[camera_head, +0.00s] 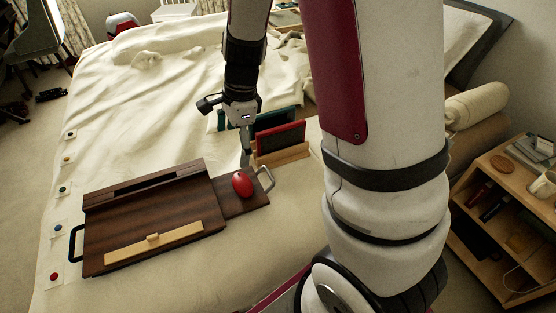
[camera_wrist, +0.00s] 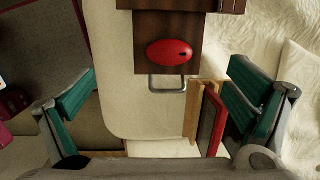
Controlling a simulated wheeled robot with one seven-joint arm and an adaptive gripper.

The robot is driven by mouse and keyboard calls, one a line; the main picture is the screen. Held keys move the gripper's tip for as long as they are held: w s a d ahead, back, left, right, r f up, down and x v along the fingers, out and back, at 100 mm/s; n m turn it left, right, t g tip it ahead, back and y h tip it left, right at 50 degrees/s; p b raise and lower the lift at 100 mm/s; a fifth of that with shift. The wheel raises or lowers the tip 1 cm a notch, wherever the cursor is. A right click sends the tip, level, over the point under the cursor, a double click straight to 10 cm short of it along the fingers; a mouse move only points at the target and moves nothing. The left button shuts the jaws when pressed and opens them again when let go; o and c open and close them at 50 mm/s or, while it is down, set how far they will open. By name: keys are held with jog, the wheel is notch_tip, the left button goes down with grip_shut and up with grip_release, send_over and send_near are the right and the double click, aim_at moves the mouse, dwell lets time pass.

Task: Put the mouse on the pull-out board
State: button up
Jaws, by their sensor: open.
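The red mouse (camera_head: 242,184) rests on the dark wooden pull-out board (camera_head: 232,207), which extends from the right side of a dark wooden case (camera_head: 150,208) on the bed. In the wrist view, the mouse (camera_wrist: 169,53) lies on the board (camera_wrist: 142,30), near its end with the metal handle (camera_wrist: 167,84). My gripper (camera_head: 247,142) hangs above and behind the mouse, apart from it, near a small upright red panel. Its teal-padded fingers are spread wide with nothing between them in the wrist view (camera_wrist: 163,72).
A red panel in a wooden stand (camera_head: 282,142) is close beside my gripper; it also shows near the right finger in the wrist view (camera_wrist: 212,118). A light wooden strip (camera_head: 153,241) lies on the case. A shelf unit (camera_head: 510,215) stands at the right.

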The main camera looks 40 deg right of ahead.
jog(key=s+a+r+n, duration=0.4)
jog(key=s+r+n, duration=0.65)
jog(key=r, duration=0.25)
jog(key=s+r+n+t+h, duration=0.1)
jog(key=s+r+n+h, duration=0.1)
jog(key=s+n, duration=0.7)
jog(key=s+r, duration=0.1)
jog(key=s, duration=0.4)
jog(key=shift+d+r+n, duration=0.2)
jog(key=shift+r+n, duration=0.05)
jog(key=shift+n, duration=0.1)
notch_tip(320, 180, up, 8)
jog(key=t+p, duration=0.2)
jog(key=p, duration=0.4)
jog(key=shift+p, duration=0.35)
jog(key=shift+w+r, duration=0.1)
